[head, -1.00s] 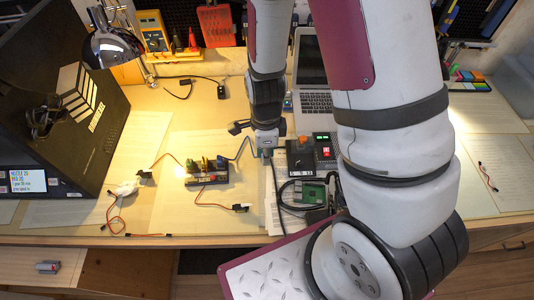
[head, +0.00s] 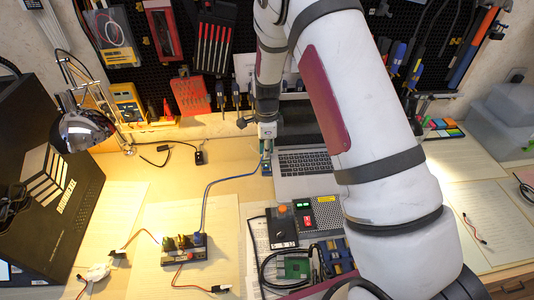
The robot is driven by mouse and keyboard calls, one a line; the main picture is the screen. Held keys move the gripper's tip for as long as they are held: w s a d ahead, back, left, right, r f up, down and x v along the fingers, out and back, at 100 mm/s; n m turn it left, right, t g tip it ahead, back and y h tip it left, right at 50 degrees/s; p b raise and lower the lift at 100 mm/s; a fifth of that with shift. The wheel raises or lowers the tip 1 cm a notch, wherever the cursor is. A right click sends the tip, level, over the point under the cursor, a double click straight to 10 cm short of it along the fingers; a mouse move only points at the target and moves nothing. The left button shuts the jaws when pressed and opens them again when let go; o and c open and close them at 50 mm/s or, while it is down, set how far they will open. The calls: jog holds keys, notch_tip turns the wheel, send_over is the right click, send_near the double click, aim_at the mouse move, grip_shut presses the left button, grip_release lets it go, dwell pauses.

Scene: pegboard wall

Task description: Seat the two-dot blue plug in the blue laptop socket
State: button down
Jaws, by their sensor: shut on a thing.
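My gripper (head: 267,147) points down beside the left edge of the open silver laptop (head: 304,162). Its jaws are shut on a small blue plug (head: 266,156), mostly hidden between the fingers. A blue cable (head: 216,183) runs from the plug down and left to a block with several coloured parts (head: 184,250). The blue laptop socket (head: 266,171) shows just below the fingertips, at the laptop's left side. The dots on the plug are too small to make out. I cannot tell whether plug and socket are touching or apart.
A grey control box (head: 318,217) and a green circuit board (head: 296,267) lie in front of the laptop. A desk lamp (head: 85,130) and a black case (head: 40,195) stand at the left. Tools hang on the pegboard behind.

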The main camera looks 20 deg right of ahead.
jog(key=b, duration=0.1)
send_over(267, 171)
jog(key=shift+w+f, duration=0.1)
jog(key=shift+f, duration=2.45)
jog(key=shift+f+b, duration=0.65)
jog(key=shift+f, duration=0.05)
jog(key=c, duration=1.5)
grip_release()
jog(key=shift+c, duration=0.2)
jog(key=shift+r, duration=0.1)
jog(key=shift+r+p, duration=0.85)
jog(key=shift+r, duration=1.6)
jog(key=shift+r, duration=0.1)
